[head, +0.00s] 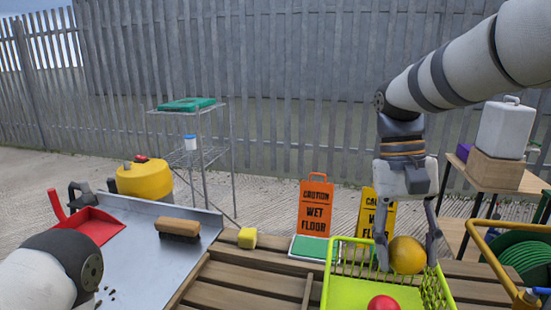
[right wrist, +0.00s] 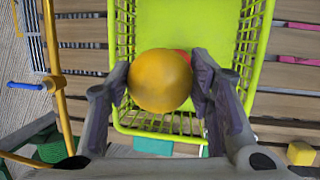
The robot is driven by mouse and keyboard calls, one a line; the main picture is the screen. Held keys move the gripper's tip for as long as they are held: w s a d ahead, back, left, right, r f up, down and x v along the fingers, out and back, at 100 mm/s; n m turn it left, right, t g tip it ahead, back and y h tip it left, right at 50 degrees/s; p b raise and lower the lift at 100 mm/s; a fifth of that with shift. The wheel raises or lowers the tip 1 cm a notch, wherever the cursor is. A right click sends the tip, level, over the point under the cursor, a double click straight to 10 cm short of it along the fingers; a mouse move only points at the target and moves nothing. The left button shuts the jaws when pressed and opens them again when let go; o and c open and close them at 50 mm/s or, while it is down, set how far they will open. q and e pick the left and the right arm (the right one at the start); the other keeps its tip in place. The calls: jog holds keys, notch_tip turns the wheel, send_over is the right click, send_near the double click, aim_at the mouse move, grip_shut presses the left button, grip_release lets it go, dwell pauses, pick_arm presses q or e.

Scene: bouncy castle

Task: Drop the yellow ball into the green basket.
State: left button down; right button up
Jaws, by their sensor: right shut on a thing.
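The yellow ball (head: 407,255) is held between the fingers of my right gripper (head: 408,250), over the right part of the green basket. It also shows in the right wrist view (right wrist: 160,80), between the two fingertips (right wrist: 162,85). The lime green basket (head: 340,288) stands on wooden slats; its mesh wall shows in the right wrist view (right wrist: 125,35). A red ball (head: 383,303) lies in the basket and is mostly hidden behind the yellow ball in the right wrist view. My left arm shows at the lower left, but its gripper is out of view.
A metal tray (head: 140,250) with a brush (head: 180,228) and a red dustpan (head: 92,225) lies left. A yellow sponge (head: 247,238) is on the slats. Orange (head: 314,208) and yellow (head: 370,215) wet floor signs stand behind the basket. A green hose reel (head: 520,255) is at right.

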aim_at(402, 273)
jog(key=x, duration=0.4)
jog(key=shift+w+a+f+b, duration=0.2)
jog(key=shift+a+b, duration=0.1)
jog(key=shift+a, duration=0.05)
jog(key=shift+f, duration=0.65)
jog(key=o, duration=1)
